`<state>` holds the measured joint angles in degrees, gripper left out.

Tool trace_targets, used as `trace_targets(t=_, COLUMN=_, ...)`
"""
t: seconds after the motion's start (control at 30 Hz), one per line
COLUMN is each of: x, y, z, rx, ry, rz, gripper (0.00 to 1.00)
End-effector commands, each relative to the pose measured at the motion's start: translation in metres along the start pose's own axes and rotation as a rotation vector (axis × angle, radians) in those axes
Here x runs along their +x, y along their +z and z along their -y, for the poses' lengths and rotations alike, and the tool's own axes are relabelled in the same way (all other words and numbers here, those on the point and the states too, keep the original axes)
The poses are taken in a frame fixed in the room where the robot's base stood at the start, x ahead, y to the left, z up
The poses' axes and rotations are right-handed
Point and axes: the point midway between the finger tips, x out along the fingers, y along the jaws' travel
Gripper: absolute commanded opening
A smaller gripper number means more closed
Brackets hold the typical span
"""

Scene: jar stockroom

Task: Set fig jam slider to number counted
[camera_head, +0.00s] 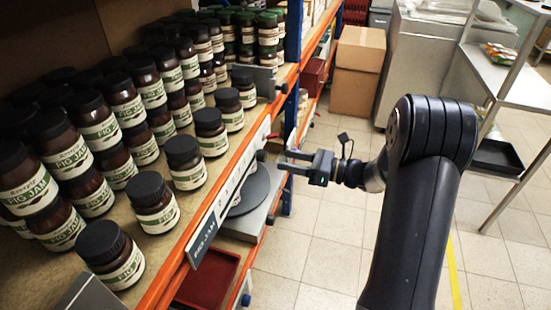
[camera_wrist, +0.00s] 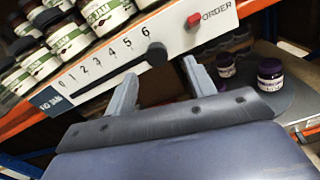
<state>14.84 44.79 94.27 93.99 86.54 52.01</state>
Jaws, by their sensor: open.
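The fig jam slider is a pale strip (camera_head: 228,190) on the shelf's front edge, marked 0 to 6, with a "FIG JAM" label (camera_head: 203,240). Its dark round knob (camera_wrist: 156,54) sits at the 6 end in the wrist view. Fig jam jars (camera_head: 152,202) with dark lids and cream-green labels stand on the shelf, some stacked; rear ones are partly hidden. My gripper (camera_head: 287,160) is open and empty in front of the strip's far end. In the wrist view its fingers (camera_wrist: 160,82) lie below the knob, on either side of it, with no visible contact.
A red ORDER button (camera_wrist: 193,20) is right of the scale. Green-lidded jars (camera_head: 268,30) stand farther along the shelf. Below are a dark round plate (camera_head: 252,190), a red bin (camera_head: 208,280) and purple-lidded jars (camera_wrist: 270,75). Cardboard boxes (camera_head: 357,75) stand behind. The tiled aisle floor is clear.

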Motion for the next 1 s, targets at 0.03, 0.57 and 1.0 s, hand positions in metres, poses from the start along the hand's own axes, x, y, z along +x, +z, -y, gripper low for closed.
trace_targets(t=0.03, x=-0.011, y=-0.001, z=0.001, rx=-0.001, ry=-0.003, rz=0.001, gripper=0.52)
trace_targets(t=0.57, x=-0.047, y=0.001, z=0.0, rx=-0.001, ry=0.001, rz=0.001, gripper=0.52)
trace_targets(t=1.0, x=-0.015, y=0.001, z=-0.001, rx=0.0, ry=0.006, rz=-0.001, gripper=0.52)
